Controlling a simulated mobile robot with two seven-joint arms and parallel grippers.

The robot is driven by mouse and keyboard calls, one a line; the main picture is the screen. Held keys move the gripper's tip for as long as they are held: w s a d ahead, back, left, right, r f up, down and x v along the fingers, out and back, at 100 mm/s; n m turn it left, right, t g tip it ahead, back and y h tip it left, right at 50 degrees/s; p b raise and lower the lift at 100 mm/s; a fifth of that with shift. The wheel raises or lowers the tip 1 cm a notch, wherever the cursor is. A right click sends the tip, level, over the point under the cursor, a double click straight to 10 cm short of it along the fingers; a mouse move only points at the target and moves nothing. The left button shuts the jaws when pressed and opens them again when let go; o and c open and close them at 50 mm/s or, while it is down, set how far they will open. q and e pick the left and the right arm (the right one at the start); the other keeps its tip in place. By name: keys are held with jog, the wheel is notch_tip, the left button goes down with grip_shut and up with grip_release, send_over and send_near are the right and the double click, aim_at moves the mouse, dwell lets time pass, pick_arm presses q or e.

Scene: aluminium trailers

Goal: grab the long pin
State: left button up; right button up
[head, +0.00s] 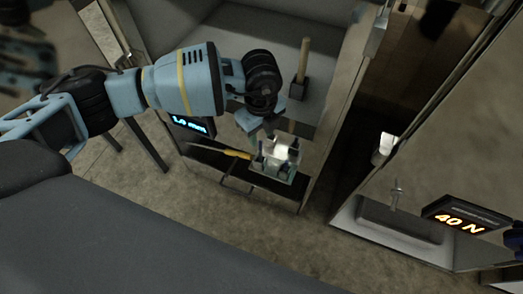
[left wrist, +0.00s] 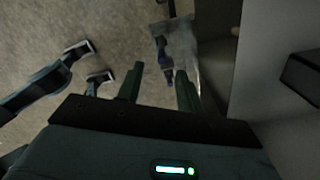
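My left gripper (head: 269,128) points down over a small pale see-through tray (head: 288,178) in the head view. The tray holds several dark upright pieces, and my fingertips hide part of it. In the left wrist view my green fingers (left wrist: 159,70) are apart, with nothing seen held between them. The tray (left wrist: 183,38) lies beyond the fingertips there, with dark blue pins (left wrist: 161,48) in and near the gap. I cannot tell by length which is the long pin. My right gripper is not clearly seen.
A yellow-handled tool (head: 236,153) lies left of the tray. A wooden handle (head: 304,58) stands in a dark block (head: 298,89) behind it. Displays read 1.0 mm (head: 188,126) and 40 N (head: 459,222). A metal wall rises right of the tray. Open floor lies in front.

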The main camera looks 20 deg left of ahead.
aim_at(260, 142)
pick_arm(q)
notch_tip(260, 142, down, 2)
jog(key=shift+f+b, duration=0.25)
jog(key=shift+b, duration=0.05)
jog(key=shift+w+a+f+b, duration=0.1)
jog(key=shift+f+b, duration=0.3)
jog(key=shift+f, duration=0.95)
jog(key=shift+w+a+f+b, duration=0.1)
jog(key=shift+f+b, duration=0.25)
jog(key=shift+f, duration=0.95)
grip_shut()
